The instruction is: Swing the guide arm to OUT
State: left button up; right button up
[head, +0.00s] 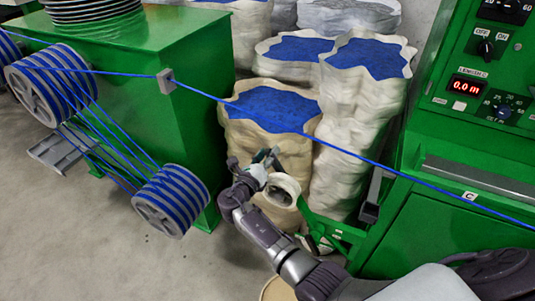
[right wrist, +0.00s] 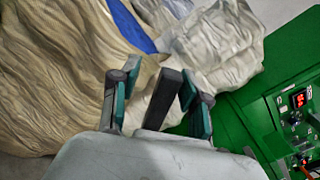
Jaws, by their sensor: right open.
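My right gripper (head: 262,165) is open in front of the pale sacks, left of the green machine on the right. In the right wrist view its two fingers (right wrist: 160,100) are apart, with a dark bar (right wrist: 165,98) showing between them. I cannot tell whether they touch the bar. In the head view a cream ring (head: 284,188) sits just right of the gripper. A green bar (head: 333,228) runs from near it towards the machine; it looks like the guide arm. My arm hides part of this area. No OUT mark is readable. My left gripper is not in view.
The blue cable (head: 300,131) runs across above my gripper, from the striped reels (head: 45,85) to the right machine (head: 440,215). Sacks with blue tops (head: 285,105) stand close behind. A dark upright piece (head: 374,195) stands at the machine's left edge. Floor (head: 100,250) is clear at lower left.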

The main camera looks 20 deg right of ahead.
jog(key=shift+s+a, duration=0.35)
jog(key=shift+s, duration=0.05)
jog(key=v, duration=0.6)
jog(key=shift+a, duration=0.3)
jog(key=shift+s, duration=0.1)
jog(key=shift+f, duration=0.1)
